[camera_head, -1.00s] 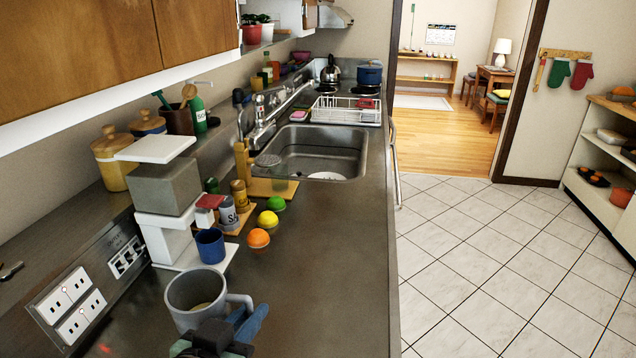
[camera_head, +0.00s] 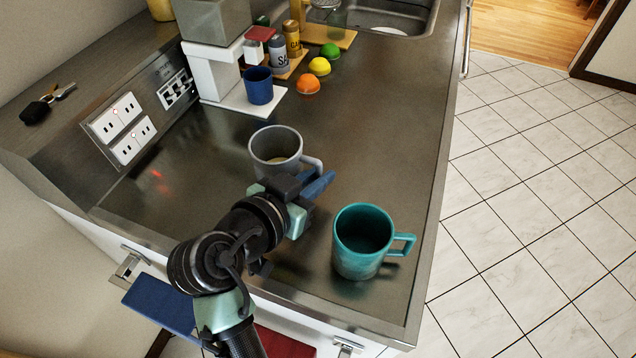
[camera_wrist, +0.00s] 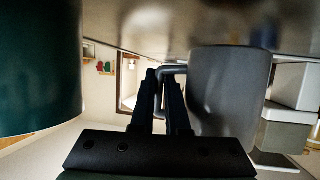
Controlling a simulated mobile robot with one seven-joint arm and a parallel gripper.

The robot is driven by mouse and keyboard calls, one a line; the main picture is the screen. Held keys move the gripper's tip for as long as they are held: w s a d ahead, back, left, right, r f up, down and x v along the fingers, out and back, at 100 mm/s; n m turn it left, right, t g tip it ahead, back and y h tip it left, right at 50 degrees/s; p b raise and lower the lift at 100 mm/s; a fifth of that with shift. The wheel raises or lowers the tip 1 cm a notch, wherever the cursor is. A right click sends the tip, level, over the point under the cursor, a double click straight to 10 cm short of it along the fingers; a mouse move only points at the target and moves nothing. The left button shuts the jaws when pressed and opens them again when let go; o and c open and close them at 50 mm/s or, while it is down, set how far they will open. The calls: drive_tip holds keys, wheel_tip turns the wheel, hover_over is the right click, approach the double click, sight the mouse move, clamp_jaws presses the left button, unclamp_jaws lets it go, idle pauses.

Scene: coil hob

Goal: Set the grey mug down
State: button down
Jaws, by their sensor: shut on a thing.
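The grey mug (camera_head: 268,147) is upright over the steel counter, with something pale inside. Its handle (camera_head: 312,164) points right. My gripper (camera_head: 316,184) is shut on this handle, on the near right side of the mug. In the wrist view, the grey mug (camera_wrist: 222,90) stands right of my fingers (camera_wrist: 164,82), which close around its handle (camera_wrist: 170,70). I cannot tell whether its base touches the counter or hangs just above.
A teal mug (camera_head: 362,243) stands at the near right, close to the counter edge; it also shows in the wrist view (camera_wrist: 38,70). A blue cup (camera_head: 258,88) stands on a white machine's base. Orange (camera_head: 308,85), yellow and green fruits lie behind. Bare counter (camera_head: 375,140) lies right of the grey mug.

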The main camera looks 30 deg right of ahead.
drive_tip(key=shift+f, duration=1.2)
drive_tip(key=shift+f, duration=0.1)
